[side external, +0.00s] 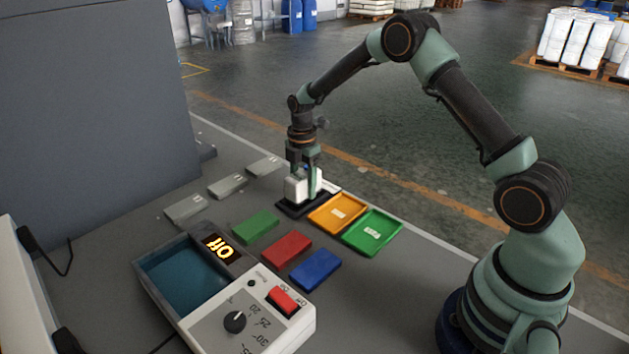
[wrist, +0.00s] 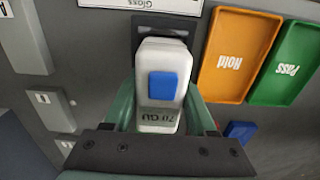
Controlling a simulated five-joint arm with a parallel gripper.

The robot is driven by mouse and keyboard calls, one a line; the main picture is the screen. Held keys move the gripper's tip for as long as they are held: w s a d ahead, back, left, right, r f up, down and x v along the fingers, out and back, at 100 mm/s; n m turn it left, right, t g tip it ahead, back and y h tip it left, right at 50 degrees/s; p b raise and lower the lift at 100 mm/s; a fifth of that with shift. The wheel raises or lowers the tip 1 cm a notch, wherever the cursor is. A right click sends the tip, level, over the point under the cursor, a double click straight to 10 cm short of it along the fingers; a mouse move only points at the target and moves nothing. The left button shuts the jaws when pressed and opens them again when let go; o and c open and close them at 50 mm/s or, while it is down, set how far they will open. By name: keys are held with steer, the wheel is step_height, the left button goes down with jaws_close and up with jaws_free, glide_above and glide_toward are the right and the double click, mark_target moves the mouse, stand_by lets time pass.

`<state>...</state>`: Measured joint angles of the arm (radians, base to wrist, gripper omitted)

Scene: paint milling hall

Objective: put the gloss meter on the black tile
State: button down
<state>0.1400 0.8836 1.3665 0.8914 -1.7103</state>
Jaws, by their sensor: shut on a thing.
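The gloss meter (side external: 296,188) is a small white block with a blue button, seen from above in the wrist view (wrist: 162,110). My gripper (side external: 305,185) is shut on it, with a green finger on each side in the wrist view (wrist: 162,112). The meter is upright over a flat black piece (side external: 291,210), the only black tile-like thing on the table. That piece shows past the meter's far end in the wrist view (wrist: 167,23). I cannot tell whether the meter touches it or hangs just above.
An orange tray (side external: 336,213) and a green tray (side external: 372,232) lie right of the black piece. Green (side external: 256,226), red (side external: 287,249) and blue (side external: 315,269) tiles lie nearer. Grey labelled blocks (side external: 228,185) are left. A control box (side external: 235,300) stands in front.

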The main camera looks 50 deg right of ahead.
mark_target(303, 173)
steer(key=shift+c, duration=1)
jaws_free()
steer(key=shift+f, duration=0.15)
step_height(303, 173, up, 12)
steer(key=shift+r, duration=0.15)
steer(key=s+a+r+m+t, duration=0.3)
steer(key=s+a+r+m, duration=0.1)
steer(key=s+r+m, duration=0.6)
steer(key=s+a+m+t, duration=0.2)
steer(key=s+a+m, duration=0.1)
steer(key=s+m, duration=0.5)
steer(key=shift+s+r+t, duration=0.25)
steer(key=shift+s+t, duration=0.05)
steer(key=shift+s, duration=1.45)
